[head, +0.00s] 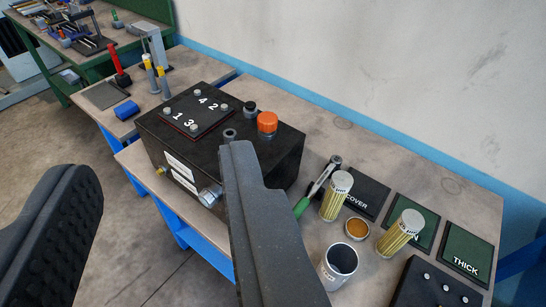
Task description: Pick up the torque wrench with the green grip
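The torque wrench (316,188) is on the bench to the right of the black box. Its green grip (302,206) points toward the lower left, and its dark ratchet head is at the upper right, close to a yellow cylinder. My gripper (157,165) is open, with its two dark fingers wide apart and nothing seen held between them. The right finger stands in front of part of the black box, left of the wrench. The wrench is outside the gap between the fingers.
Two yellow cylinders (337,196) (400,234), a white cup (338,266), a small tin (356,228) and labelled pads (467,252) crowd the wrench's right. A blue-edged wall runs behind.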

